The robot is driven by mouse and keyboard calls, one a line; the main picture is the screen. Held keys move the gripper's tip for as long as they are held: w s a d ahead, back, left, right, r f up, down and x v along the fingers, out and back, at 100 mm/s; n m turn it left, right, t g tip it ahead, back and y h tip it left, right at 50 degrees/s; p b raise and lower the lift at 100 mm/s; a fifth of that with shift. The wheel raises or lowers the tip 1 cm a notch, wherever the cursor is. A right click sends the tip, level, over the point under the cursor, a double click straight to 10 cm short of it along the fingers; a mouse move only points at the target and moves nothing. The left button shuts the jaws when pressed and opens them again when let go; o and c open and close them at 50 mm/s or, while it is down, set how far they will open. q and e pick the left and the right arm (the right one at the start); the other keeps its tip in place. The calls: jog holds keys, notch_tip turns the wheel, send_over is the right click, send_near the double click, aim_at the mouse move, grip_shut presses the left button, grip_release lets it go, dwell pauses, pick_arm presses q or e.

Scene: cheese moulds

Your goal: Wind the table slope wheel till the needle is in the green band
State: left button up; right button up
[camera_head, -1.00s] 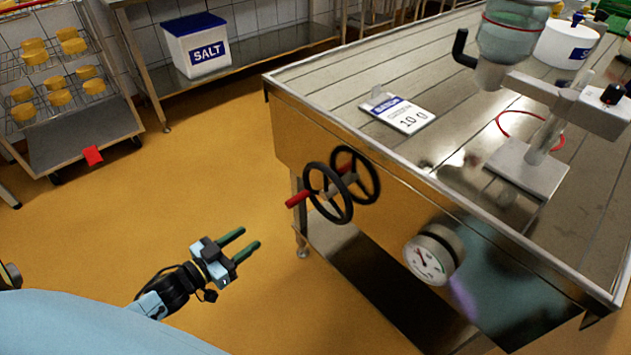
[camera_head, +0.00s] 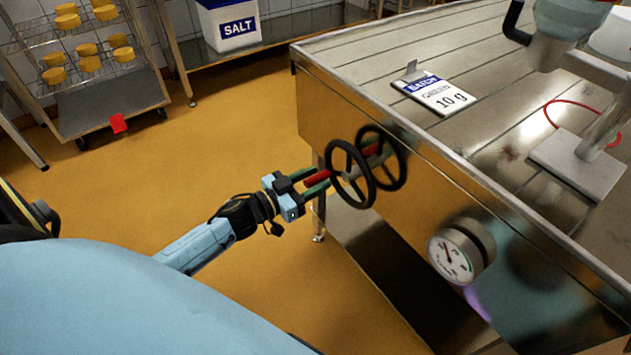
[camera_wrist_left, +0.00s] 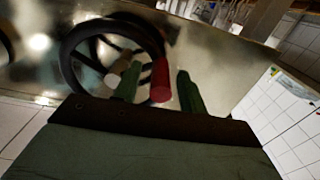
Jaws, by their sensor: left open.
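The black slope wheel (camera_head: 351,174) stands out from the table's steel side, and its reflection shows behind it in the metal. Its red handle (camera_head: 317,175) points toward my left gripper (camera_head: 318,178). The gripper is open, with its green fingers on either side of the handle. In the left wrist view the red handle (camera_wrist_left: 160,82) lies between the two green fingers (camera_wrist_left: 158,88), with the wheel (camera_wrist_left: 78,60) behind to the left. Whether a finger touches the handle, I cannot tell. The round gauge (camera_head: 451,256) sits lower right on the table side, its needle pointing up and left. My right gripper is out of view.
The steel draining table (camera_head: 370,60) holds a batch card (camera_head: 437,94) and a stand with a red hose (camera_head: 585,165). A cheese rack (camera_head: 110,100) and a salt bin (camera_head: 230,25) stand at the back. The yellow floor left of the table is clear.

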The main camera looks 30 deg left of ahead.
pick_arm(q)
jog(key=shift+w+d, duration=0.15)
jog(key=shift+w, duration=0.25)
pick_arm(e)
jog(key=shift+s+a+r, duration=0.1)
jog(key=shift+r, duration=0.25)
pick_arm(q)
jog(key=shift+c, duration=0.2)
grip_shut()
